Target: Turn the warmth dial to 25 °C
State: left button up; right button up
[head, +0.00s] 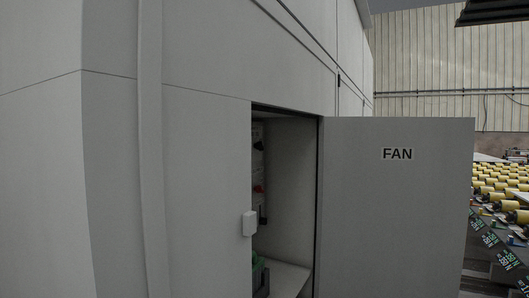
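I cannot make out a warmth dial or any degree marks in the head view. A small white box (249,224) sits at the left edge of the cabinet opening, and I cannot tell what it is. Inside the opening, partly hidden by the left panel, are a small red part (258,188), dark parts above and below it, and a green and dark object (260,277) low down. Neither of my grippers is in view.
A grey door (398,220) marked FAN stands open to the right of the opening. A large pale cabinet wall (200,180) fills the left, with a vertical strip on it. At far right are rows of yellow cylinders (498,180) and a ribbed wall (450,65).

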aim_at(259, 144)
jog(key=i+l+z, duration=0.1)
jog(key=i+l, duration=0.35)
jog(key=i+l+z, duration=0.1)
jog(key=i+l, duration=0.3)
jog(key=i, duration=0.25)
